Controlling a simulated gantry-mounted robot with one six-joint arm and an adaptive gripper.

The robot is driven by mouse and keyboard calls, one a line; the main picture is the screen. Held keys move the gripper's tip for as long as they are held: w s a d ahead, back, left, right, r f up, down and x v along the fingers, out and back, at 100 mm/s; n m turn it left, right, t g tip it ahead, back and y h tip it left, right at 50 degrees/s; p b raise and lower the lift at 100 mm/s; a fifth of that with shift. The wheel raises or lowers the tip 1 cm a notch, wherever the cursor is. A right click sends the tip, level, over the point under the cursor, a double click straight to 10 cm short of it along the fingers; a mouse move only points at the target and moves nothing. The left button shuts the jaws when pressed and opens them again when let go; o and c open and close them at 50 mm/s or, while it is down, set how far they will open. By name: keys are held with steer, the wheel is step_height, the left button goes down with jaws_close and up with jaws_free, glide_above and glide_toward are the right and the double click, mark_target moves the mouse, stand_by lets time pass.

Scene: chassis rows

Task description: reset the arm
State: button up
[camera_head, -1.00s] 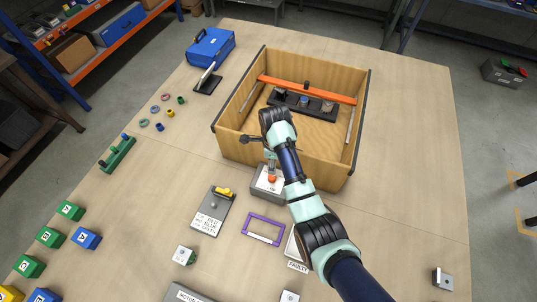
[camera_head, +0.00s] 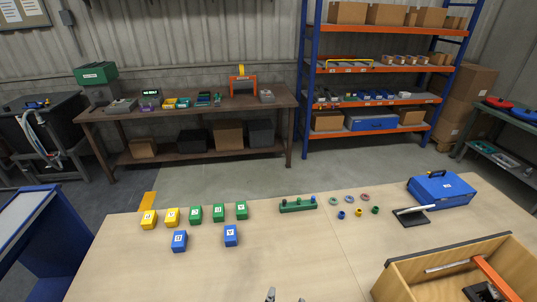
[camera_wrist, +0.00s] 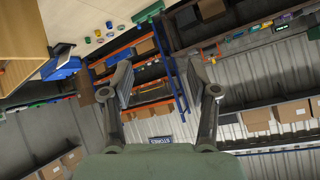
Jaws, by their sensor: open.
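My gripper (camera_wrist: 163,82) is open and empty in the wrist view, with its two fingers apart and nothing between them. Beyond the fingers, the wrist view shows the orange and blue storage rack and the wall, tilted. In the head view only what look like my fingertips (camera_head: 284,297) show at the bottom edge, over the wooden table (camera_head: 220,270). The rest of my arm is out of that view.
The wooden box (camera_head: 432,268) stands at the lower right of the head view. The blue case (camera_head: 441,190), a green holder (camera_head: 298,204), small rings and several lettered blocks (camera_head: 195,214) lie along the table's far side. The front middle is clear.

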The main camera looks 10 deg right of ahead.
steer(key=s+a+r+n+t+y+p, duration=0.2)
steer(key=s+a+r+n, duration=0.2)
steer(key=a+r+n, duration=0.3)
step_height(320, 180, up, 17)
steer(key=m+p, duration=0.1)
steer(key=p, duration=1.5)
steer(key=shift+w+d+h, duration=0.15)
steer(key=shift+w+h, duration=0.1)
steer(key=shift+h, duration=0.05)
